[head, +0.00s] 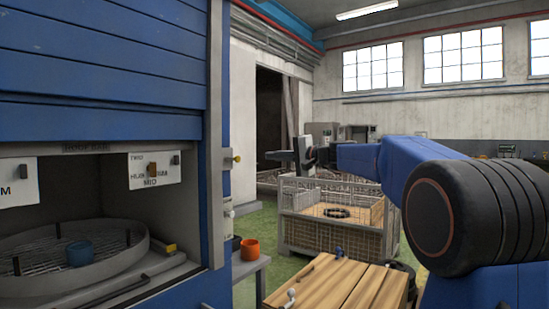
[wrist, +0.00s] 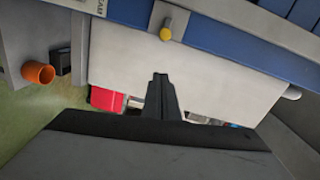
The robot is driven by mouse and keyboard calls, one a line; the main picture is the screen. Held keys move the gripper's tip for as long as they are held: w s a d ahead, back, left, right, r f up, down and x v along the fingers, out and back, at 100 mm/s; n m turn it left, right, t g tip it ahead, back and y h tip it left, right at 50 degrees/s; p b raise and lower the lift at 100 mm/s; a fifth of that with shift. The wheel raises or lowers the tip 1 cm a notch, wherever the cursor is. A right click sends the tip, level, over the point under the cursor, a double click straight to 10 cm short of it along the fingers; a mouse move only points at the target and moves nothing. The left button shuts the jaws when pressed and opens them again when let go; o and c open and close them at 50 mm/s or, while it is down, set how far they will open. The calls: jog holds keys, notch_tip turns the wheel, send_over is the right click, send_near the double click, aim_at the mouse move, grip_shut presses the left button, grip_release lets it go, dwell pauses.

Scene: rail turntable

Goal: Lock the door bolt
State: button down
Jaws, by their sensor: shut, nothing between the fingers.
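A small yellow-tipped knob (head: 236,159), which looks like the door bolt, sticks out from the edge of the blue cabinet, on the right of its opening in the head view. In the wrist view the yellow tip (wrist: 166,34) is near the top, on a grey mount against the blue strip. My gripper (head: 274,156) is in the air to the right of the knob and apart from it. Its fingers (wrist: 161,80) are together and empty, below the knob in the wrist view. I cannot tell whether the bolt is locked.
An orange cup (head: 250,248) stands on a small grey table beside the cabinet. A round sieve tray (head: 135,252) with a blue piece is inside the cabinet. A wire crate (head: 300,233) and a wooden bench (head: 333,282) stand to the right. A pale panel (wrist: 215,70) lies beyond my fingers.

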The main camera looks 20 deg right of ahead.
aim_at(238, 158)
jog(key=w+a, duration=0.3)
jog(key=a, duration=0.4)
jog(key=shift+w+a+f, duration=0.3)
jog(key=shift+w+f, duration=0.1)
jog(key=shift+f, duration=0.05)
jog(key=shift+s+a, duration=0.95)
jog(key=shift+a, duration=0.3)
